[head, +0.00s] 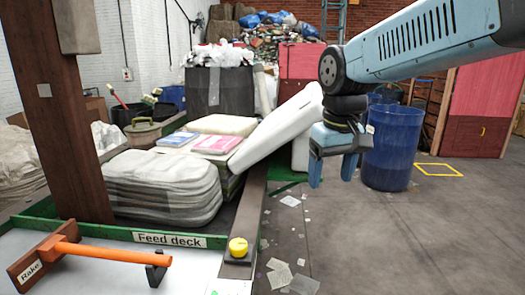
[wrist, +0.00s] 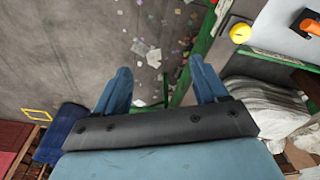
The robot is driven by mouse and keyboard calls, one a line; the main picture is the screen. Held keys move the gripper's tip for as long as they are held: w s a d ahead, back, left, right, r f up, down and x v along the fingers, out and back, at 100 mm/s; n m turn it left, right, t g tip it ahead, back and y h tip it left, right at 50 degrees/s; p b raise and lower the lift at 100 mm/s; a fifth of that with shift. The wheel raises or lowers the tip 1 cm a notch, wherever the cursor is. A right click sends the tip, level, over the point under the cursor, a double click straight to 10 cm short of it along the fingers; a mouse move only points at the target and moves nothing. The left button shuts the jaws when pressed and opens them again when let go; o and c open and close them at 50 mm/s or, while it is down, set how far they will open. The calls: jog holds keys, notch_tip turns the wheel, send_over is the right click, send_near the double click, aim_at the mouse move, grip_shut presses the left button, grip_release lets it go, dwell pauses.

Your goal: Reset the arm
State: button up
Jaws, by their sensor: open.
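My arm reaches in from the upper right in the head view. My gripper (head: 332,172) hangs with its fingers down over the floor, to the right of the feed deck, in front of a blue barrel. In the wrist view my gripper (wrist: 160,80) has its two blue fingers well apart, with only the floor and a green edge between them. It is open and empty. It touches nothing that I can see.
A blue barrel (head: 394,150) stands behind my gripper. Floor at right is mostly clear; paper scraps (head: 290,201) lie near the deck.

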jog(key=s+d+f+m+t, duration=0.2)
jog(key=s+d+m+t, duration=0.1)
jog(key=s+d, duration=0.5)
jog(key=shift+s+d+t, duration=0.35)
jog(key=shift+d+t, duration=0.05)
jog(key=shift+d, duration=0.25)
jog(key=n+g, duration=0.6)
jog(key=n, duration=0.3)
send_over(238, 244)
notch_tip(238, 244, down, 4)
notch_tip(238, 244, down, 13)
jog(key=shift+f, duration=0.2)
